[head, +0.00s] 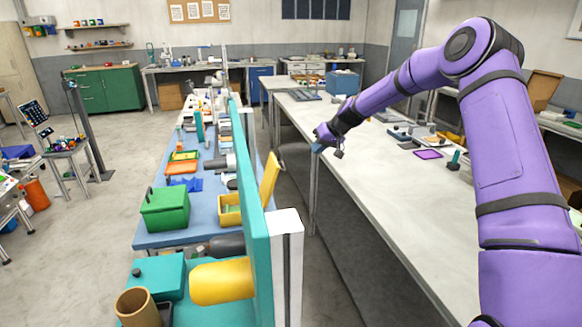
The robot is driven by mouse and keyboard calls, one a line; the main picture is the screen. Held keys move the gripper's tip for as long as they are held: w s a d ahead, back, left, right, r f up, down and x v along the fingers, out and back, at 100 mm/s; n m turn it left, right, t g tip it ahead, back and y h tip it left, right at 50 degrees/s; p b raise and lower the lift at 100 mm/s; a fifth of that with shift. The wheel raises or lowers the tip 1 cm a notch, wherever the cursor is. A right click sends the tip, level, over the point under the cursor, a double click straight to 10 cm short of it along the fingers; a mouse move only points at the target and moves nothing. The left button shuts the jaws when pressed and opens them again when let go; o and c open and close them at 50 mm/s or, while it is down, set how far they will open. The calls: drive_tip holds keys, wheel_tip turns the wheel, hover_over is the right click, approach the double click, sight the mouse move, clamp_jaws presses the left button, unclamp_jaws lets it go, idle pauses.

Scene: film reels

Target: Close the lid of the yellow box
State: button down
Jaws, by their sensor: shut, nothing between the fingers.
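The yellow box (228,216) sits on the blue bench top at centre left, with its open top and inside showing. A yellow lid (269,180) stands up and tilted at its right side, so the box is open. A teal upright panel hides part of the box and the place where lid and box meet. My gripper (328,149) is small in the view, to the right of the lid and farther back, near the pale table's left edge. It is shut and empty, apart from the box and lid.
The teal panel (252,200) with a white end post (286,262) stands beside the blue bench (160,240). A green box (165,209) is left of the yellow box. The long pale table (400,205) has a clear near half. A dark gap lies between bench and table.

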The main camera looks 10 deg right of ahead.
drive_tip(key=a+r+x, duration=0.1)
drive_tip(key=a+x, duration=0.1)
drive_tip(key=x, duration=1)
drive_tip(key=shift+a, duration=0.25)
drive_tip(key=shift+a, duration=0.1)
